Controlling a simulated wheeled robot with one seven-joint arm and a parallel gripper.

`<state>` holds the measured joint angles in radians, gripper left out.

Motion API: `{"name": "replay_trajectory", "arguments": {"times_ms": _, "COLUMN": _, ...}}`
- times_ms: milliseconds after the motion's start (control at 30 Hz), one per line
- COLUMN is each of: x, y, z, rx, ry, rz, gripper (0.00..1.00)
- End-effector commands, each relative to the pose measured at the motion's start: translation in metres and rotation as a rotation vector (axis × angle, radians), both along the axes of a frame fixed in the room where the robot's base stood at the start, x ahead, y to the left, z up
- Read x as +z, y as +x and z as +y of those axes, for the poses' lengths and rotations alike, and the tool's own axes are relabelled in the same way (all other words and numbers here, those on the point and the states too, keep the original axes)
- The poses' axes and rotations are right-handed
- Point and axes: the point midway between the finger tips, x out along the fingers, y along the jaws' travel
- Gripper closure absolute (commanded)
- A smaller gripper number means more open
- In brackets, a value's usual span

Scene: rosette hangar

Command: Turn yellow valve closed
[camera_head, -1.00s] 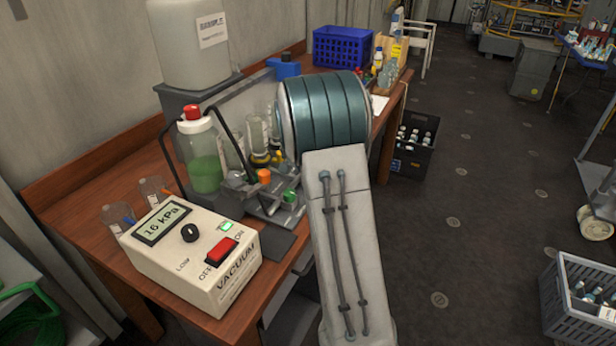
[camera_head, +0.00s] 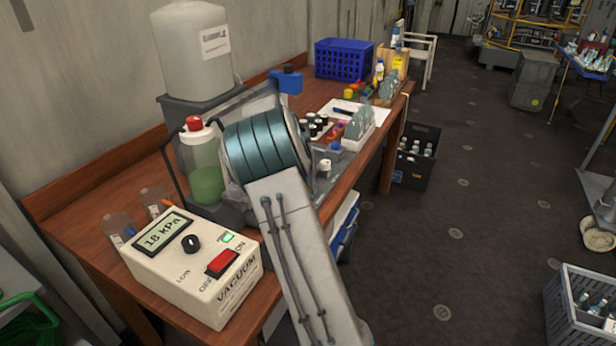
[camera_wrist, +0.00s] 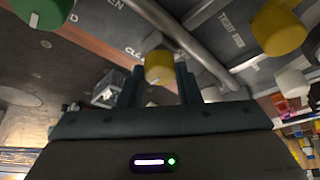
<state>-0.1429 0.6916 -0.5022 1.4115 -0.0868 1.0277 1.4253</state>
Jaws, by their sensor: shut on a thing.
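The yellow valve knob (camera_wrist: 159,68) is between the two fingers of my gripper (camera_wrist: 161,84) in the wrist view, and the gripper is shut on it. Partial lettering reading "CLO" and "EN" shows on the dark panel (camera_wrist: 125,27) behind it. A second, larger yellow knob (camera_wrist: 279,28) is at the upper right of that view, near lettering that seems to say "TIGHT". In the head view my arm hides the gripper and the yellow valve.
In the wrist view, a green knob (camera_wrist: 43,12) is upper left and a white one (camera_wrist: 292,83) right. On the bench are a vacuum box (camera_head: 190,268) reading 18 kPa, a red-capped bottle of green liquid (camera_head: 203,165), a blue basket (camera_head: 343,60) and small vials (camera_head: 318,127).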

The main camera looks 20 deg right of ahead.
Motion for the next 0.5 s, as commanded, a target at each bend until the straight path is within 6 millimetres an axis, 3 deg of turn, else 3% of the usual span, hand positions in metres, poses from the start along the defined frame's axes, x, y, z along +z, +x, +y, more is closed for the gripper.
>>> {"name": "replay_trajectory", "arguments": {"times_ms": 500, "x": -0.0008, "y": 0.0006, "z": 0.0006, "rx": -0.082, "ry": 0.002, "rz": 0.000, "gripper": 0.93}}
